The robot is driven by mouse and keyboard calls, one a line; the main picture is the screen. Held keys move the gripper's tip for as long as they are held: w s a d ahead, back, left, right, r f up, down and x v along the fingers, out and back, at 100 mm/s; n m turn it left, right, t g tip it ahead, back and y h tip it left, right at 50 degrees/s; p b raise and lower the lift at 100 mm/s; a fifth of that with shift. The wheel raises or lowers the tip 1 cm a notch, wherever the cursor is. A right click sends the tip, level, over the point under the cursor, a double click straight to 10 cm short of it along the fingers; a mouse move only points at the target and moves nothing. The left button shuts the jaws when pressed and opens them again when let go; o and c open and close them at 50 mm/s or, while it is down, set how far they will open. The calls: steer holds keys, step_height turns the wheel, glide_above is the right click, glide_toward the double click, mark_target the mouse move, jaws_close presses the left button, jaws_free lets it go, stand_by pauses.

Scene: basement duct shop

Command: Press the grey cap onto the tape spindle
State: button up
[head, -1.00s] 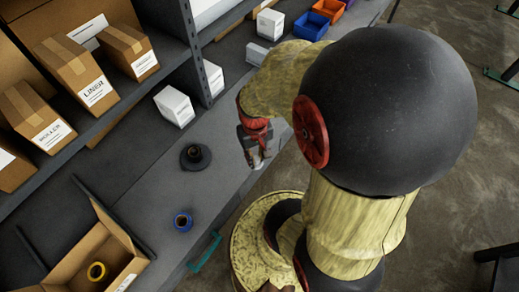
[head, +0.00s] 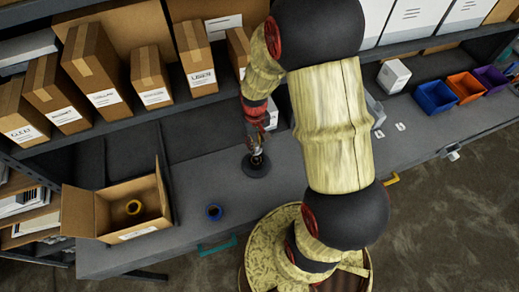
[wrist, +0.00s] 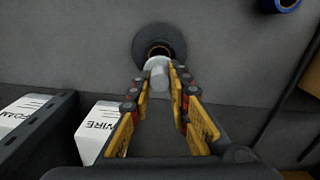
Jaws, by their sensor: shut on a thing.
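The tape spindle is a dark round base (head: 256,166) on the grey bench, also in the wrist view (wrist: 139,42), where an orange-brown ring shows at its centre. My gripper (head: 258,152) is over it, and its yellow fingers show in the wrist view (wrist: 159,68). They are shut on the pale grey cap (wrist: 158,76). In the wrist view the cap overlaps the near side of the spindle's centre. I cannot tell whether it touches the spindle. In the head view the cap is too small to make out.
A blue tape roll (head: 213,213) lies on the bench nearby. A shelf with several cartons (head: 95,68) stands behind. White boxes (wrist: 94,133) show in the wrist view. Blue (head: 435,97), orange and purple bins stand right.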

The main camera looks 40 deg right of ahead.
steer(key=shift+f+b, duration=2.15)
steer(key=shift+f, duration=1)
steer(key=shift+s+f, duration=0.1)
steer(key=shift+f, duration=0.05)
steer(key=o, duration=0.9)
steer(key=shift+c, duration=0.2)
steer(key=shift+o, duration=0.3)
steer(key=o, duration=0.4)
steer(key=shift+c, duration=0.2)
steer(key=shift+o, duration=0.6)
steer(key=shift+r+p, duration=2.35)
steer(key=shift+r, duration=1.2)
